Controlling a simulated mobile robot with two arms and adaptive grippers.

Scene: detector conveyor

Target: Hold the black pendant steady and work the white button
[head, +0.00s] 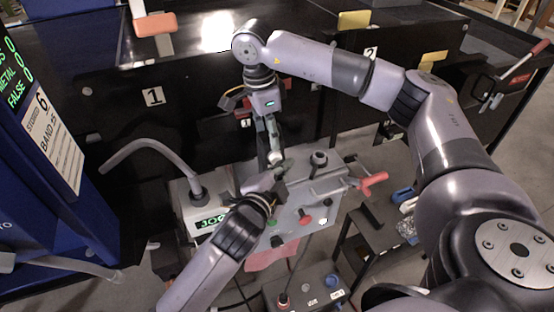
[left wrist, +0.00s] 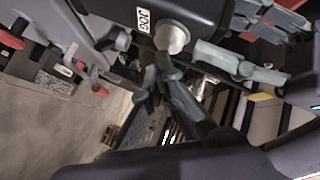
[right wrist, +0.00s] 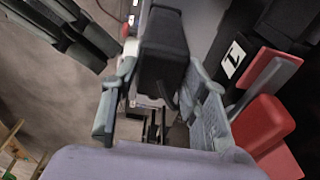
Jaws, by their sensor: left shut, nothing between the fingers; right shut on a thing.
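The black pendant (left wrist: 165,12) shows in the left wrist view with a JOG label and a round white button (left wrist: 172,38) on its face. The pendant also shows in the right wrist view (right wrist: 163,48), between the fingers of my right gripper (right wrist: 157,100), which is shut on it. My left gripper (left wrist: 165,72) is shut and empty, its fingertips close below the white button; I cannot tell whether they touch it. In the head view my right gripper (head: 272,145) hangs just above my left gripper (head: 277,178), and the pendant is mostly hidden there.
A grey control box (head: 325,212) with knobs and a red handle (head: 372,180) stands right under the grippers. A blue cabinet (head: 40,190) fills the left side. Black panels stand behind.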

